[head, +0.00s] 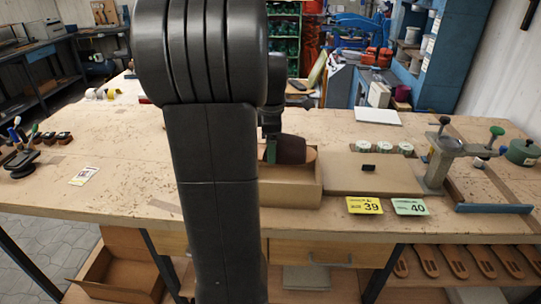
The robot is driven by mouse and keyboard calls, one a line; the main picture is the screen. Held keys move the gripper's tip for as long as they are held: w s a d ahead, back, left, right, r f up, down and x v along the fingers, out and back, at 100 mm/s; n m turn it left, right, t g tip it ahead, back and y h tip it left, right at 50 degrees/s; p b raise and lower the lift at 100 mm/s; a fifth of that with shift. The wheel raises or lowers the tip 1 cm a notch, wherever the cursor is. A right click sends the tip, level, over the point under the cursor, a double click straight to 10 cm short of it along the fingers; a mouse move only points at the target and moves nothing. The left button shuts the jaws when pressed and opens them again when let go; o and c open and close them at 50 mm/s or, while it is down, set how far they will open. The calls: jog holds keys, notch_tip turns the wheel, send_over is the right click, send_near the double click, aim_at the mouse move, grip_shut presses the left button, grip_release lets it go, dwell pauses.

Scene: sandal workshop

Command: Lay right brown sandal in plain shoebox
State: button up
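A plain brown cardboard shoebox (295,190) stands open on the workbench, its left part hidden behind my arm. A dark brown sandal (291,149) with a tan sole edge shows at the box's back, above its front wall. I cannot tell whether it rests on the bottom or is held, nor whether it is the right one. My gripper (270,134) points down at the sandal's left side, mostly hidden by my arm. A dark green piece shows just below it. The fingers are not clear enough to tell whether they are open or shut on the sandal.
A flat cardboard panel (375,180) with a small black item lies right of the box. Yellow "39" (364,206) and green "40" (409,207) cards lie in front. A metal press (439,160) stands further right.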

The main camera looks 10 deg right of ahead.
notch_tip(320, 180, down, 4)
jog(key=shift+r, duration=0.1)
jog(key=shift+f, duration=0.6)
jog(key=shift+f, duration=0.1)
jog(key=o, duration=1.2)
jog(key=shift+c, duration=0.2)
jog(key=r, duration=0.4)
jog(key=s+r, duration=0.1)
jog(key=r, duration=0.8)
jog(key=shift+s+a+r, duration=0.1)
jog(key=shift+s+a, duration=0.05)
jog(key=shift+s, duration=0.2)
